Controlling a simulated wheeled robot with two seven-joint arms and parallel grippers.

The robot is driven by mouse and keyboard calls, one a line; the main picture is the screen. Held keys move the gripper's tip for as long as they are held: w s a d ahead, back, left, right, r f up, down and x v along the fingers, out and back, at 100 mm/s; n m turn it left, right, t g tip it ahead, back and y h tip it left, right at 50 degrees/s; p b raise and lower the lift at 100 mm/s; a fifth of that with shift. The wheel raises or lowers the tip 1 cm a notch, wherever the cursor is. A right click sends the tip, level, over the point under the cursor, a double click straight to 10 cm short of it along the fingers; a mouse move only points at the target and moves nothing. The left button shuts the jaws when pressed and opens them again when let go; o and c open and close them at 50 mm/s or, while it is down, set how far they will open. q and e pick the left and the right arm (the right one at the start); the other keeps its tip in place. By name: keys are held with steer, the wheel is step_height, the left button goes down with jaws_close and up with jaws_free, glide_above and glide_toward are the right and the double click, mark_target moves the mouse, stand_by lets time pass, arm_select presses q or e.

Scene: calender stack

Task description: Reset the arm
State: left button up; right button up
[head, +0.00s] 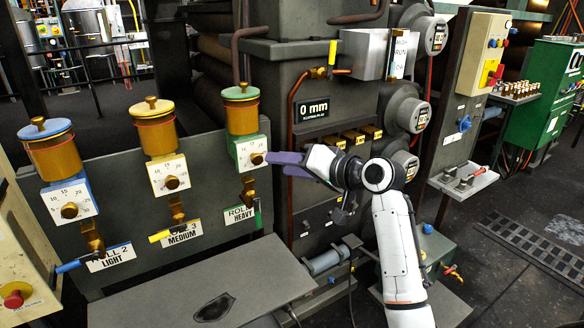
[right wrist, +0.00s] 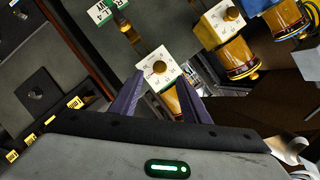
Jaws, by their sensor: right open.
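My right arm (head: 393,235) reaches in from the lower right. Its gripper (head: 280,164), with purple fingers, is at the brass knob (head: 257,159) of the white dial (head: 246,151) under the green-lidded brass pot. In the right wrist view the two fingers of the gripper (right wrist: 160,82) stand apart, with a white dial plate (right wrist: 154,68) and its brass knob (right wrist: 160,66) between and just beyond their tips. I cannot tell whether the fingers touch the knob. My left gripper is not in view.
Two more brass pots with dials, blue-lidded (head: 55,150) and yellow-lidded (head: 157,130), stand left on the same panel. A display reading 0 mm (head: 312,109) is on the dark machine behind. A control box (head: 486,55) stands right. Dark floor (head: 505,265) is open at lower right.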

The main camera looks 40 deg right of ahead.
steer(key=shift+v, duration=1.1)
steer(key=s+a+f+n+g+h, duration=0.1)
steer(key=s+a+f, duration=0.15)
steer(key=f, duration=0.55)
steer(key=s+a+f+n+g, duration=0.1)
steer(key=s+a+f, duration=0.15)
steer(key=f, duration=0.55)
steer(key=s+a+f+n+g+h, duration=0.1)
steer(key=s+a+f, duration=0.15)
steer(key=f, duration=0.65)
steer(key=s+a+f+n+g, duration=0.1)
steer(key=s+a+f+n, duration=0.1)
steer(key=s+a+f, duration=0.2)
steer(key=s+a+f+n+g+y, duration=0.1)
steer(key=s+a+f, duration=0.3)
steer(key=s, duration=0.6)
steer(key=s+a+f+n, duration=0.3)
steer(key=s+a+f, duration=0.2)
steer(key=s+f, duration=0.2)
steer(key=shift+s+g, duration=0.4)
